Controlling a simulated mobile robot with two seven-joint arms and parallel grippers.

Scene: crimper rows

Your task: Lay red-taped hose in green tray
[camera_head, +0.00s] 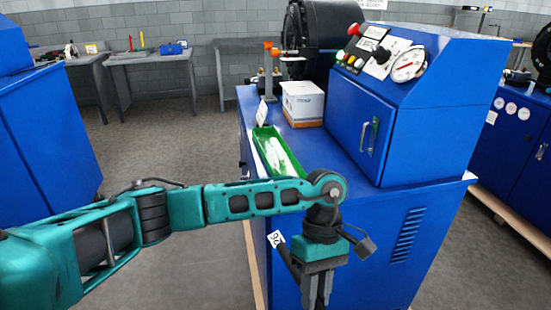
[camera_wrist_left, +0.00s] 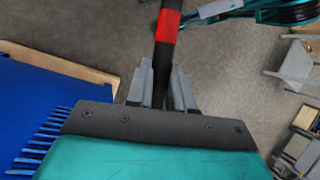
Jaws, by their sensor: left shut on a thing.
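The hose (camera_wrist_left: 162,55) is black with a red tape band (camera_wrist_left: 168,27) in the left wrist view. My left gripper (camera_wrist_left: 161,84) is shut on it just below the tape. In the head view my left gripper (camera_head: 317,297) points down in front of the blue machine, below its worktop. A dark hose end (camera_head: 289,262) with a white numbered tag (camera_head: 277,239) slants out to its left; the red tape is hidden there. The green tray (camera_head: 267,130) lies on the worktop, beyond and above the gripper, with long white pieces inside. My right gripper is not in view.
A white and orange box (camera_head: 303,103) stands behind the tray. The blue control cabinet (camera_head: 395,120) with knobs and a gauge rises on the right. A small white card (camera_head: 262,112) stands by the tray's far end. The worktop right of the tray is clear.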

